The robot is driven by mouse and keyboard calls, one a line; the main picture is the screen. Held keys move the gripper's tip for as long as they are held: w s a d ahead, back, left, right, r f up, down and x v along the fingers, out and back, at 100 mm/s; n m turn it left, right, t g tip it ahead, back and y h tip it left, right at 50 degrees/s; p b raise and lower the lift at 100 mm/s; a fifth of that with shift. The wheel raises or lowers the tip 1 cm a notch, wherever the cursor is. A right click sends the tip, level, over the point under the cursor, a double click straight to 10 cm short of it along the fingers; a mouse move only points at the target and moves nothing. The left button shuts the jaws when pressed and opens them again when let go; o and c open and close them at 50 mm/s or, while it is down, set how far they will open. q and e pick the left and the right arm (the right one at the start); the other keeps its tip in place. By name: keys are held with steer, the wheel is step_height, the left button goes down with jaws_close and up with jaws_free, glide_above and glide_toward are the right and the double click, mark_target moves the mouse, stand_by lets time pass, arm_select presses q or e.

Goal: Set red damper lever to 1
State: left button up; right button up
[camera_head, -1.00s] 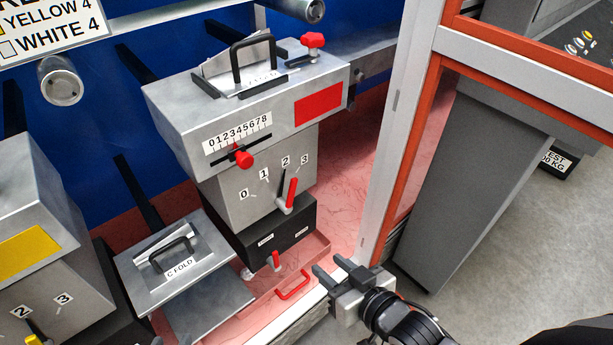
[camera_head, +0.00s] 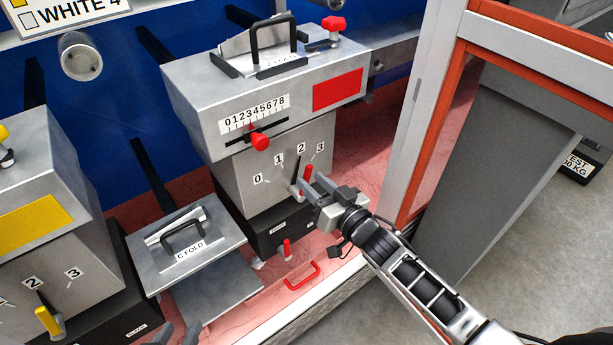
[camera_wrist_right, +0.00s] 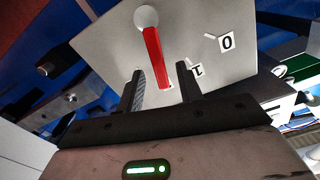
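The red damper lever (camera_head: 308,173) is on the front of the grey box with the red label. In the right wrist view the lever (camera_wrist_right: 154,58) reaches from a pale round pivot down between my fingers. My right gripper (camera_head: 312,186) is at the lever from the right; in the wrist view its fingers (camera_wrist_right: 160,72) are open, with a gap on each side of the lever. The 1 mark (camera_head: 279,160) is left of the lever. My left gripper (camera_head: 178,333) shows only fingertips, apart, at the bottom edge.
A red slider knob (camera_head: 260,142) is above the dial, and a smaller red lever (camera_head: 287,249) and red handle (camera_head: 302,276) are below. The C FOLD plate (camera_head: 215,238) is left.

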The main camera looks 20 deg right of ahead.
mark_target(308, 178)
steer(key=shift+x, duration=1.65)
jaws_close()
